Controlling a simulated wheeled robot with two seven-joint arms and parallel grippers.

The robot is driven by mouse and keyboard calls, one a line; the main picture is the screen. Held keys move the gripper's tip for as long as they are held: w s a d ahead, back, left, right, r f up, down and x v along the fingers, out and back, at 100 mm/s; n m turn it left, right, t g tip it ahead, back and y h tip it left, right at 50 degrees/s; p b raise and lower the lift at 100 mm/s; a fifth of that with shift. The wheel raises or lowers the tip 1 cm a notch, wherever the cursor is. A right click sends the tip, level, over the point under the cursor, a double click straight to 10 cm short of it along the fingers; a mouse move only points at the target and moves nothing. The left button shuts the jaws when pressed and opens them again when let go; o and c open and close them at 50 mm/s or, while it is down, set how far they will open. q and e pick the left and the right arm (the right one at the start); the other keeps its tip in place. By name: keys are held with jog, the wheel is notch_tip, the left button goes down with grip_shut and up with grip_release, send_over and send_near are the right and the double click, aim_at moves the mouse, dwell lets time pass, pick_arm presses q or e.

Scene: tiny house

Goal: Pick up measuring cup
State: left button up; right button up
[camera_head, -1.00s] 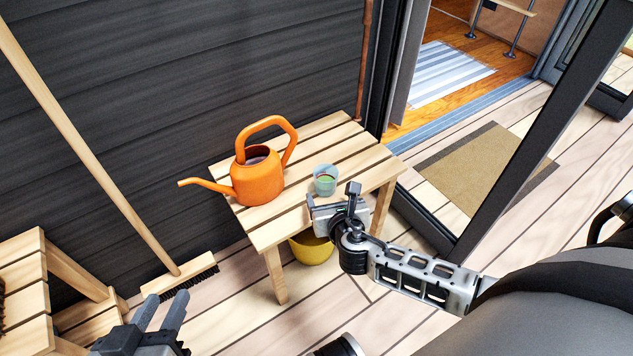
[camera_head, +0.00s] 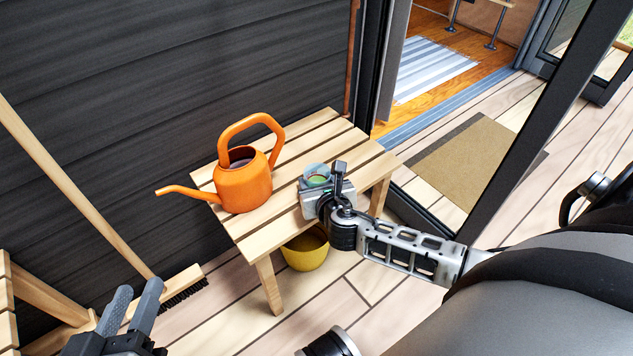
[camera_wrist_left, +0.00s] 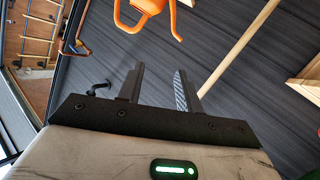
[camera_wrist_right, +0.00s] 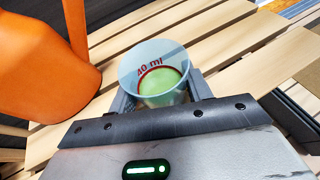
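The measuring cup (camera_wrist_right: 152,62) is a small clear bluish cup with a red "40 ml" mark and a green bottom. It stands on the slatted wooden table (camera_head: 255,240), and its top shows in the head view (camera_head: 316,173). My right gripper (camera_wrist_right: 160,92) is at the cup, with one finger on each side of it. The fingers look apart and partly hidden by the cup; I cannot tell whether they touch it. My left gripper (camera_head: 133,308) is open and empty at the lower left, away from the table. It also shows in the left wrist view (camera_wrist_left: 160,82).
An orange watering can (camera_head: 243,188) stands on the table just left of the cup. A yellow pot (camera_head: 305,252) sits under the table. A broom (camera_head: 75,190) leans at the left. A glass door frame (camera_head: 540,130) stands at the right.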

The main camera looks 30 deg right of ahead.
jog(key=c, duration=0.3)
jog(key=shift+c, duration=0.2)
jog(key=shift+r, duration=0.15)
